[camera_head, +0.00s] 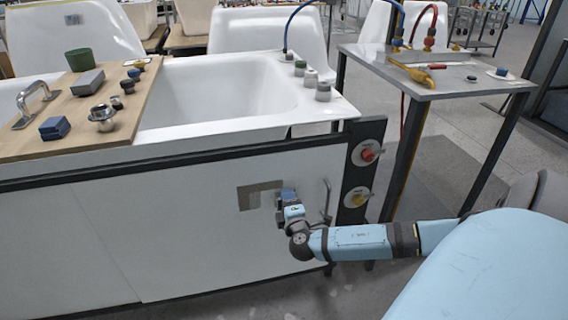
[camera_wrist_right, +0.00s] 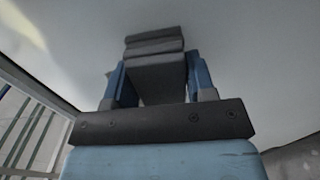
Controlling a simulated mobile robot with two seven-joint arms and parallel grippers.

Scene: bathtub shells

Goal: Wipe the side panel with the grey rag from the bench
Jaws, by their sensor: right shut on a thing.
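The white side panel (camera_head: 180,235) forms the front of the bathtub shell. A grey-beige rectangular patch (camera_head: 250,195) shows on its right part; I cannot tell what it is. My right gripper (camera_head: 284,200) is at the panel, just right of this patch. In the right wrist view the grey rag (camera_wrist_right: 155,62), folded in layers, sits between the two blue fingers of the right gripper (camera_wrist_right: 155,80), which is shut on it. The rag is against or very close to a pale surface; contact cannot be told. My left gripper is out of view.
A door-like handle (camera_head: 326,200) and a dark post with red and yellow knobs (camera_head: 366,153) stand right of the gripper. A wooden board (camera_head: 130,110) with fittings lies across the tub (camera_head: 215,90). A grey bench (camera_head: 450,82) with hoses stands at the right.

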